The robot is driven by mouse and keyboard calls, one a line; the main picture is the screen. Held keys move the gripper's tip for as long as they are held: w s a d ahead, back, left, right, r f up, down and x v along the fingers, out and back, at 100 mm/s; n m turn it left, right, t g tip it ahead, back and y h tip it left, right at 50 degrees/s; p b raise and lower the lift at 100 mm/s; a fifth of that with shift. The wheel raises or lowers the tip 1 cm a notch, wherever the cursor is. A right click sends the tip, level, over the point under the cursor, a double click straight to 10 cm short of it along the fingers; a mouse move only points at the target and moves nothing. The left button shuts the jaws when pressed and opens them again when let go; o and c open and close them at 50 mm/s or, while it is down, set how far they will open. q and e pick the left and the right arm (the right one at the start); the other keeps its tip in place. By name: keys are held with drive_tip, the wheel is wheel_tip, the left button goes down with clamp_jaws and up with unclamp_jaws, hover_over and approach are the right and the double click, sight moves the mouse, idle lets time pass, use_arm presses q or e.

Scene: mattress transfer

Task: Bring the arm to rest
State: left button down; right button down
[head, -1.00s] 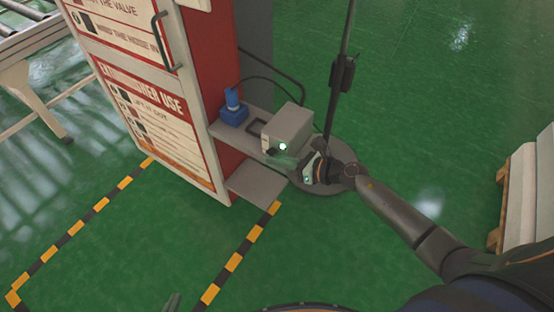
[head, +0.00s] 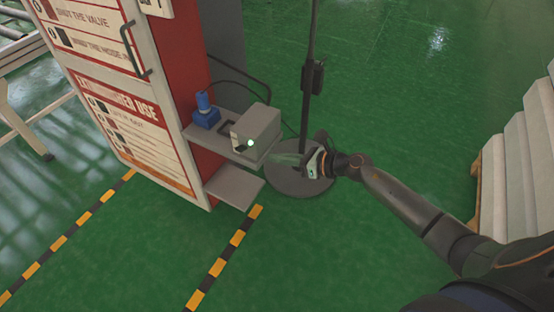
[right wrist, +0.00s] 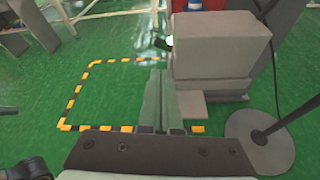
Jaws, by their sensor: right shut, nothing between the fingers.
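My right arm comes in from the lower right of the head view. Its gripper (head: 284,159) points left, just right of the grey box with a lit green light (head: 257,128). In the right wrist view the two fingers (right wrist: 161,100) lie together, shut and empty, with the grey box (right wrist: 222,45) right beside them in the picture. I cannot tell whether they touch it. My left gripper is not in view.
The grey box sits on a shelf of the red and white cabinet (head: 110,95), near a blue device (head: 206,112). A pole on a round base (head: 300,184) stands behind my gripper. Pale stacked slabs (head: 520,150) are at right.

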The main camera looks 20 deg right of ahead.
drive_tip(key=shift+a, duration=0.1)
idle(0.4)
drive_tip(key=s+a+f+n+h+p, duration=0.1)
drive_tip(key=s+f+n, duration=0.4)
drive_tip(key=s+n, duration=0.7)
drive_tip(key=s+a+f+n+g+h+p, duration=0.1)
drive_tip(key=s+f+n+h, duration=0.4)
drive_tip(key=s+n, duration=0.7)
drive_tip(key=a+n+h+p, duration=0.1)
drive_tip(key=a+n, duration=0.1)
drive_tip(key=n, duration=0.5)
drive_tip(key=shift+s+a+f+n+g, duration=0.15)
drive_tip(key=shift+s+f+n+g, duration=0.15)
drive_tip(key=shift+s+n, duration=0.1)
drive_tip(key=shift+w, duration=0.1)
